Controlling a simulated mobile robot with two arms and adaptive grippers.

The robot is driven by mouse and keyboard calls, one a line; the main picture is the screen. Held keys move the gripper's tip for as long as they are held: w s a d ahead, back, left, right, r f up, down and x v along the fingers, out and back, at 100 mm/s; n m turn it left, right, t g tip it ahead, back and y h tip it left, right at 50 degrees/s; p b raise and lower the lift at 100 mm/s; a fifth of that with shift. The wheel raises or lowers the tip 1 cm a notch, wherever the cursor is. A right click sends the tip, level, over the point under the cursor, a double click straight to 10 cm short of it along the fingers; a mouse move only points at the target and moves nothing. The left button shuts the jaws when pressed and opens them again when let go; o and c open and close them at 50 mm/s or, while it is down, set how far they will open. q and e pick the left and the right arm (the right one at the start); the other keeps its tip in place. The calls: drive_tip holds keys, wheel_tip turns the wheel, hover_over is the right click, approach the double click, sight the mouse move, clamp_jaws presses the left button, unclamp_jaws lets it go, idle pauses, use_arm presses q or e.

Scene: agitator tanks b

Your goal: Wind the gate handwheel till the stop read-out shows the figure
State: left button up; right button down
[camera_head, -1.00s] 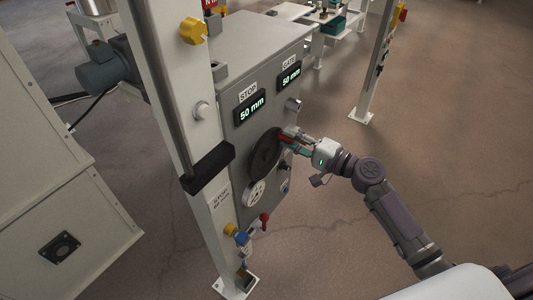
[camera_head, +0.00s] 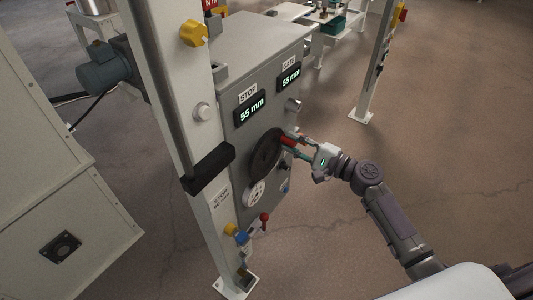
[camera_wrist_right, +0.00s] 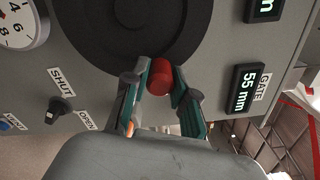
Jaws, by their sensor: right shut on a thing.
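The black gate handwheel (camera_head: 266,154) is on the front of the grey cabinet. Its red knob (camera_head: 289,140) is at the wheel's upper right in the head view. My right gripper (camera_head: 294,144) is shut on this knob. In the right wrist view the fingers (camera_wrist_right: 160,88) stand on both sides of the red knob (camera_wrist_right: 160,72), with the wheel (camera_wrist_right: 135,25) behind. The stop read-out (camera_head: 251,110) shows 55 mm. The gate read-out (camera_head: 291,77) also shows 55 mm. My left gripper is not in view.
A white post (camera_head: 178,100) with a yellow knob (camera_head: 193,32) and a black block (camera_head: 208,169) stands left of the cabinet (camera_head: 262,48). A round dial (camera_head: 255,193) sits below the wheel.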

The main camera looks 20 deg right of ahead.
sight(280, 152)
drive_tip(key=shift+d, duration=0.1)
drive_tip(key=f+m, duration=0.1)
drive_tip(key=m, duration=0.1)
drive_tip(key=shift+w+f+m+p, duration=0.1)
drive_tip(key=shift+f+m+p, duration=0.1)
drive_tip(key=shift+m+p, duration=0.15)
drive_tip(key=shift+f+m, duration=0.65)
drive_tip(key=shift+m, duration=0.4)
drive_tip(key=shift+s+a+f+m+p, duration=0.2)
drive_tip(key=shift+f+m+p, duration=0.4)
drive_tip(key=shift+m, duration=0.6)
drive_tip(key=shift+s+a+f+m+p, duration=0.15)
drive_tip(key=shift+f+m+p, duration=0.2)
drive_tip(key=shift+f+m, duration=0.6)
drive_tip(key=shift+r+m, duration=0.25)
